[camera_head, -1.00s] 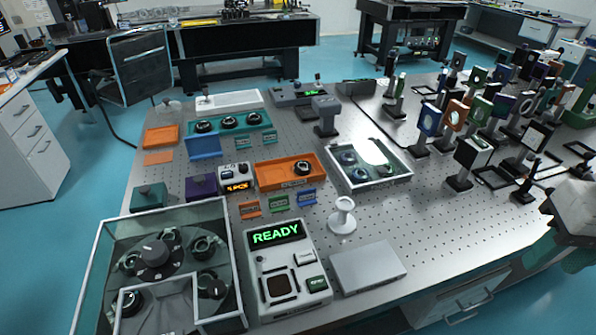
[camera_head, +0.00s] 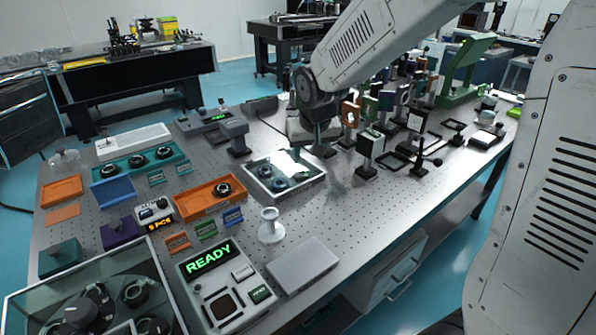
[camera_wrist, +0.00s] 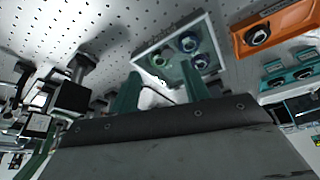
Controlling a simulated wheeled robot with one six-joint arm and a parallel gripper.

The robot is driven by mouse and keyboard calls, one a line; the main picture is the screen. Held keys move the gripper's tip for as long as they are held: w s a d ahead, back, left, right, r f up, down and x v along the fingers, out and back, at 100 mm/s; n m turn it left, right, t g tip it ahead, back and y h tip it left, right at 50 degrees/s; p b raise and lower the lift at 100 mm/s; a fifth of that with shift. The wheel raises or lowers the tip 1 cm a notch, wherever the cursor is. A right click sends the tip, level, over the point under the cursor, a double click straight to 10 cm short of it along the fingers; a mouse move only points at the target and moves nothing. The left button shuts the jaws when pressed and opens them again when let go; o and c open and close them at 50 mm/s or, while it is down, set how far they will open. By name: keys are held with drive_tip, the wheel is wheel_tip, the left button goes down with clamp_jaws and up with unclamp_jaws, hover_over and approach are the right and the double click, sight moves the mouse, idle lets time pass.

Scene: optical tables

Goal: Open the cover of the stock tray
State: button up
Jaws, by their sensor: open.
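A shallow white-framed tray with a clear, glare-streaked cover (camera_head: 296,162) stands mid-table in the head view, and I take it as the stock tray. The cover looks closed. Several dark round parts (camera_head: 279,181) show inside it. The tray also shows ahead of my gripper in the wrist view (camera_wrist: 212,28). My gripper (camera_wrist: 160,88) is open, with two green fingers spread and pointing toward the tray's near edge. Nothing shows held between them. In the head view my arm reaches in from the upper right and ends just beyond the tray; its fingertips are not clear there.
An orange tray (camera_head: 200,203) and a teal tray (camera_head: 120,177) lie left of the covered tray. A white spool-shaped stand (camera_head: 271,228), a flat grey box (camera_head: 303,266) and a READY panel (camera_head: 208,258) are nearer. Mounted optics (camera_head: 371,145) crowd the right side.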

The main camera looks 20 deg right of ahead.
sight(298, 175)
drive_tip(key=x, duration=0.3)
drive_tip(key=w+x, duration=0.1)
drive_tip(key=x, duration=0.3)
drive_tip(key=w+a+x, duration=0.1)
drive_tip(key=x, duration=0.3)
drive_tip(key=shift+w+r, duration=0.1)
drive_tip(key=shift+r, duration=0.25)
clamp_jaws()
